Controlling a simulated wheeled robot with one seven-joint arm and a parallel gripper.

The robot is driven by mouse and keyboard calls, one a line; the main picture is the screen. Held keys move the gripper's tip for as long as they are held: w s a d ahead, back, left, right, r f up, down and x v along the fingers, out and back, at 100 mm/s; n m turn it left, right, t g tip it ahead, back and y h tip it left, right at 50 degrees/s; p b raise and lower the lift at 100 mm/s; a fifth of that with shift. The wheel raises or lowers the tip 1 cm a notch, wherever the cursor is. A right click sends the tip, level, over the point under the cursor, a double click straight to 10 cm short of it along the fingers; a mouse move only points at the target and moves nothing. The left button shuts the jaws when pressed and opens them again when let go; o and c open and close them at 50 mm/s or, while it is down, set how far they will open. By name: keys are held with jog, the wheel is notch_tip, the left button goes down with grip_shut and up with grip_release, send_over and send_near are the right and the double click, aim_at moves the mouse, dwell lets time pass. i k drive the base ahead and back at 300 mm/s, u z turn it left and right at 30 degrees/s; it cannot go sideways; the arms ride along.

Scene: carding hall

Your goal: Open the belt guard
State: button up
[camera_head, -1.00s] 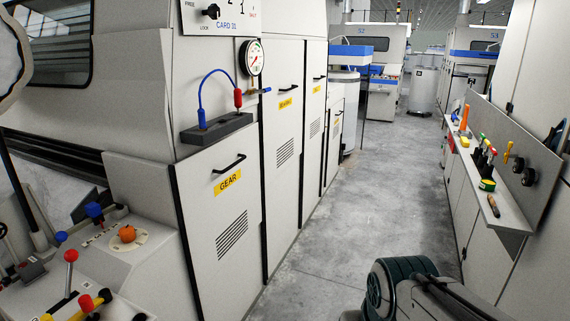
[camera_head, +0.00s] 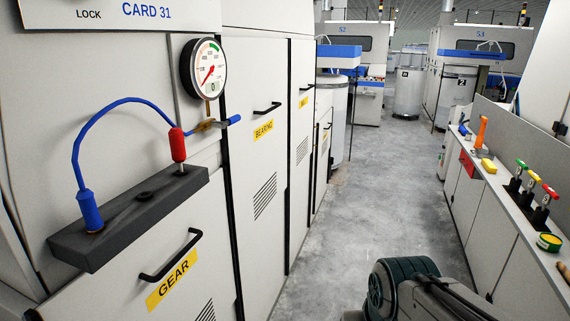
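A row of closed white guard doors runs along the left machine, each with a black handle and yellow label. The nearest door (camera_head: 130,306) reads GEAR. The second door (camera_head: 262,190) reads BEARING. A third door (camera_head: 301,120) and a smaller fourth door (camera_head: 322,160) stand farther along; their labels are too small to read, so I cannot tell which is the belt guard. Part of my arm shows at the bottom centre, over the aisle and apart from the doors. My gripper's fingers are not visible.
A dark ledge (camera_head: 140,205) with a blue hose (camera_head: 112,103) juts out above the GEAR door, below a gauge (camera_head: 205,68). On the right, a shelf (camera_head: 500,192) carries tools. The grey aisle floor (camera_head: 350,215) between is clear.

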aim_at(303, 51)
jog(key=z, duration=0.1)
jog(key=i, duration=1.65)
jog(key=z, duration=0.3)
jog(key=i, duration=1.55)
jog(key=z, duration=0.05)
